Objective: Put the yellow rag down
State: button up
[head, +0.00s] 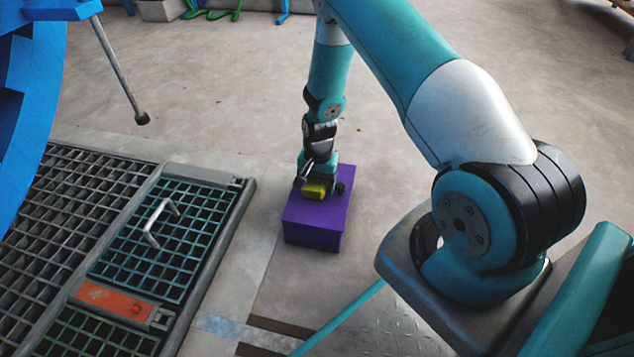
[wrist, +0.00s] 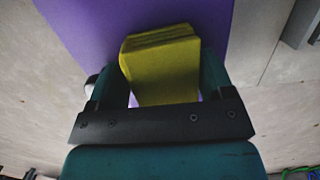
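The yellow rag (head: 315,189) is a folded block at the top of the purple box (head: 316,226). In the wrist view, the rag (wrist: 162,70) sits between the two teal fingers of my gripper (wrist: 165,72), with its sides against them near the tips. Thin gaps show beside the rag close to the palm. My gripper (head: 318,186) points down over the purple box, shut on the rag. The purple box also fills the top middle of the wrist view (wrist: 90,25). Whether the rag's underside touches the box is hidden.
A metal floor grating (head: 150,240) with a handle (head: 160,222) and an orange plate (head: 114,301) lies left of the box. A blue structure (head: 30,90) with a grey rod stands at upper left. The concrete floor behind the box is clear.

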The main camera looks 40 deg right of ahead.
notch_tip(320, 180, up, 12)
jog(key=d+p, duration=0.1)
jog(key=p, duration=0.7)
jog(key=a+r+n, duration=0.2)
jog(key=a+r, duration=0.2)
jog(key=r, duration=0.3)
jog(key=a+r+n, duration=0.2)
jog(key=a+r, duration=0.3)
jog(key=r, duration=0.2)
jog(key=s+a+r+n+t+y, duration=0.1)
jog(key=s+a+r+n, duration=0.3)
jog(key=s+a+r, duration=0.3)
jog(key=s+a+r+n+y, duration=0.1)
jog(key=s+a+r+n, duration=0.3)
jog(key=r, duration=0.5)
jog(key=s+a+r+n, duration=0.1)
jog(key=s+r+n, duration=0.1)
jog(key=s, duration=0.3)
jog(key=s+a+r+n+y, duration=0.1)
jog(key=s+a+r+n, duration=0.1)
jog(key=s, duration=0.4)
jog(key=shift+r+n, duration=0.2)
jog(key=shift+n, duration=0.6)
